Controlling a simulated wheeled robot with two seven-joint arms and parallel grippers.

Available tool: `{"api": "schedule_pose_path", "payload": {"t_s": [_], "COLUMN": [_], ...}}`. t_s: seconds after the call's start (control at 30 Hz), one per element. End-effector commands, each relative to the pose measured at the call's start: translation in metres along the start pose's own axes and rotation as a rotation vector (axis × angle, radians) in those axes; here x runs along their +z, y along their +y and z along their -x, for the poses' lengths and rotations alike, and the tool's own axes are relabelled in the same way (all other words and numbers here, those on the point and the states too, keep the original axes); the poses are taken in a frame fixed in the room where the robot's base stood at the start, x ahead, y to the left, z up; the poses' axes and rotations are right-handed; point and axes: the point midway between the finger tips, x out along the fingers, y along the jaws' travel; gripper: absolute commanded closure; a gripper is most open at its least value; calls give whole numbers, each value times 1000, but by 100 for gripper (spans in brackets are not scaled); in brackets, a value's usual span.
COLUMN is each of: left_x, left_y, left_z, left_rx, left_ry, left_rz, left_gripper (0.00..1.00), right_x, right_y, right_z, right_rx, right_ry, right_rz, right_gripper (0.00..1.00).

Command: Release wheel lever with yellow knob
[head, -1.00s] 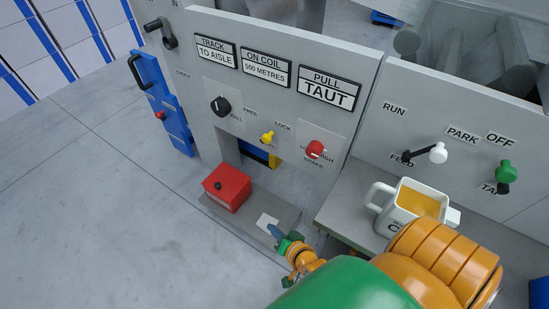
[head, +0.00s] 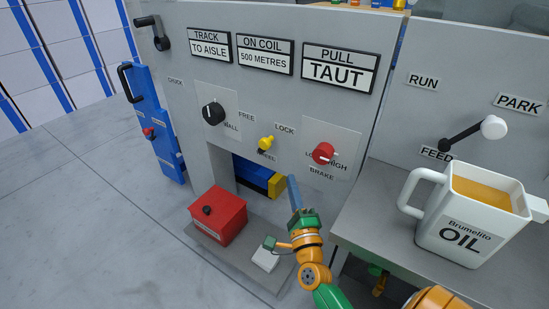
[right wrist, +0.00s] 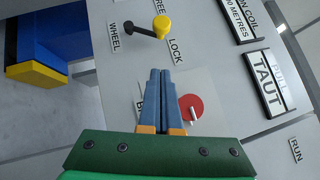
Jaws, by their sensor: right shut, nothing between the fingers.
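The wheel lever's yellow knob (head: 266,142) sits on the grey panel between the FREE and LOCK labels, with the WHEEL label below it. In the right wrist view the yellow knob (right wrist: 162,26) stands at the end of a dark lever arm (right wrist: 142,30), close to the LOCK label. My right gripper (head: 293,180) points up at the panel, below and right of the knob and apart from it. In the right wrist view its blue fingers (right wrist: 159,72) are together with nothing between them. My left gripper is not in view.
A red brake knob (head: 323,153) is right of the yellow knob, near my fingers. A black knob (head: 213,113) is to the left. A red box (head: 217,215) stands on a low ledge. An oil jug (head: 470,215) stands on the right shelf.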

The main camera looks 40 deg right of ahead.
Motion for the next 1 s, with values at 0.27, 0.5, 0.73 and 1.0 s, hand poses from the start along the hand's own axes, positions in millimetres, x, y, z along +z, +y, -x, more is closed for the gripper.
{"api": "schedule_pose_path", "payload": {"t_s": [0.27,0.5,0.73,1.0], "left_x": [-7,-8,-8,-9], "left_y": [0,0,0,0], "left_z": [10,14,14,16], "left_rx": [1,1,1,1], "left_ry": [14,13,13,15], "left_rz": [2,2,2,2], "left_gripper": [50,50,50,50], "right_x": [0,23,29,29], "right_y": [1,1,1,0], "right_z": [-62,-87,-92,-92], "right_rx": [-3,1,2,3], "right_ry": [0,0,-1,-1], "right_rz": [-2,-2,0,1], "right_gripper": [100,100,100,100]}}
